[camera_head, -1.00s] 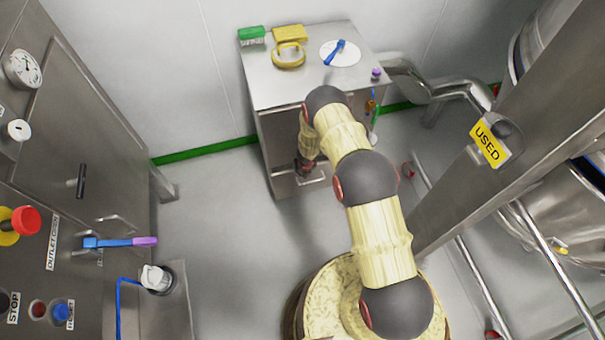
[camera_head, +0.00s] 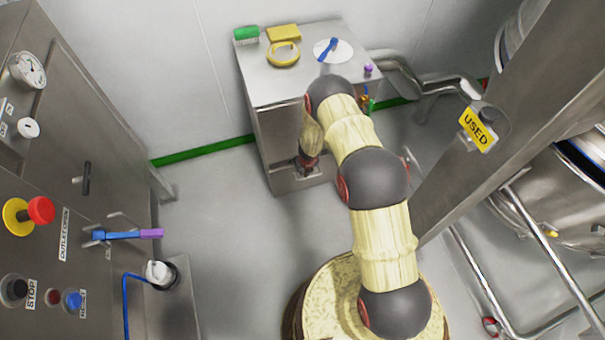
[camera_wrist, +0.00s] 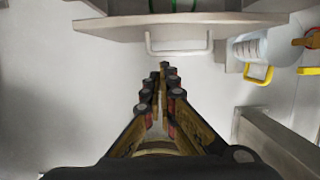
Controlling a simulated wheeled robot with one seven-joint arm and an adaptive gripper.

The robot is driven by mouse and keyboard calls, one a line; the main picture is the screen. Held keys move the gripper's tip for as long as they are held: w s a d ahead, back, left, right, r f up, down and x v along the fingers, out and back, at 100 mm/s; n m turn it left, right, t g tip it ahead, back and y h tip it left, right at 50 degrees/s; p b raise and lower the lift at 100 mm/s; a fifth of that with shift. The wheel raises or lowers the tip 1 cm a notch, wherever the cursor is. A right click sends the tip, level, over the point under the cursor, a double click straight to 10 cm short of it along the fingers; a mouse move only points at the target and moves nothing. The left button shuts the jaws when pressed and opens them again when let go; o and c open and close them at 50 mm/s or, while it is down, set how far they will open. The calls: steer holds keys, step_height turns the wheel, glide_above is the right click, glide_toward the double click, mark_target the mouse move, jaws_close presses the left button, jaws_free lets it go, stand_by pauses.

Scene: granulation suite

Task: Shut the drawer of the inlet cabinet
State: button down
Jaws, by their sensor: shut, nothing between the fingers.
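The inlet cabinet (camera_head: 283,120) is a steel box against the back wall in the head view. Its drawer (camera_head: 300,181) is low on the front, partly hidden behind my arm. In the wrist view the drawer front (camera_wrist: 110,24) crosses the top, with a pale bar handle (camera_wrist: 178,52) on it. A strip of what looks like its inside, with something green, shows above, so it appears open; how far I cannot tell. My gripper (camera_wrist: 164,67) is shut and empty, its fingertips pointing at the handle, seemingly just short of it. It also shows in the head view (camera_head: 307,166).
A green brush (camera_head: 246,35), yellow sponge (camera_head: 284,33), yellow ring (camera_head: 284,54) and white disc (camera_head: 340,49) with a blue tool lie on the cabinet. A control panel (camera_head: 60,180) stands left, a steel post (camera_head: 500,115) right. Floor left of the cabinet is clear.

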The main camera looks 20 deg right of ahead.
steer(key=s+d+f+n+h+b, duration=0.2)
steer(key=s+d+f+n, duration=0.3)
steer(key=s+d+f, duration=0.5)
steer(key=s+d+f+n+h+b, duration=0.2)
steer(key=s+d+f+n+h, duration=0.15)
steer(key=s+d+f, duration=0.55)
steer(key=w+a+r+n+t+y, duration=0.6)
steer(key=w+a+r+n+t, duration=0.5)
steer(key=a+r, duration=0.35)
steer(key=shift+m+t+h, duration=0.25)
steer(key=shift+m+t, duration=0.15)
steer(key=shift+m, duration=0.35)
steer(key=b+x, duration=0.1)
steer(key=x, duration=0.3)
steer(key=b+x, duration=0.2)
steer(key=x, duration=0.2)
steer(key=b+x, duration=0.2)
steer(key=x, duration=0.2)
steer(key=shift+w+a+f, duration=0.2)
steer(key=shift+w+a, duration=0.1)
steer(key=shift+w+r+b, duration=0.1)
steer(key=shift+w+b, duration=0.2)
steer(key=shift+w, duration=0.05)
